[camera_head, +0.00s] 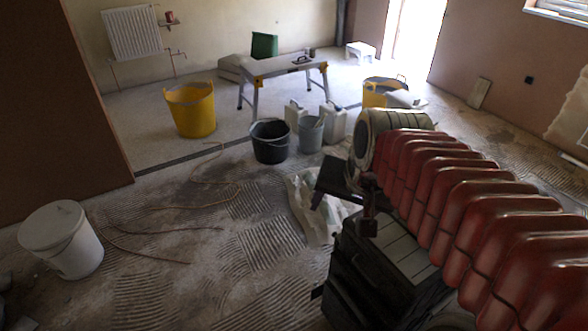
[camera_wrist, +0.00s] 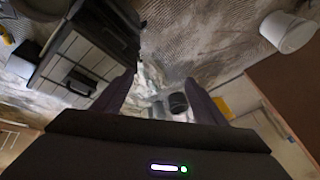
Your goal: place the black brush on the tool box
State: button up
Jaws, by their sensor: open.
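The tool box (camera_head: 408,262) is black with a grey, grooved lid and stands on the floor at the lower right, partly behind my arm. In the wrist view the tool box (camera_wrist: 88,55) is at the upper left, outside my fingers. A small dark item (camera_wrist: 78,83) shows on its grey face there; I cannot tell whether it is the black brush or a handle of the box. I cannot make out the brush for certain elsewhere. My gripper (camera_head: 345,195) is open, near the box's far left edge; in the wrist view nothing shows held between its fingers (camera_wrist: 163,100).
A white bucket (camera_head: 62,240) stands at the left, a black bucket (camera_head: 270,142) and a grey one (camera_head: 311,134) beyond the box. A yellow tub (camera_head: 190,110) and a trestle table (camera_head: 283,68) with small dark items are farther back. The ridged floor at left centre holds a cord.

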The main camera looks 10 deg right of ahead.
jog(key=s+a+f+n, duration=0.1)
jog(key=s+a+n, duration=0.3)
jog(key=s+n, duration=0.2)
jog(key=shift+s+a+t, duration=0.2)
jog(key=shift+s+t, duration=0.1)
jog(key=shift+s, duration=0.25)
jog(key=shift+o, duration=0.5)
jog(key=shift+f, duration=0.1)
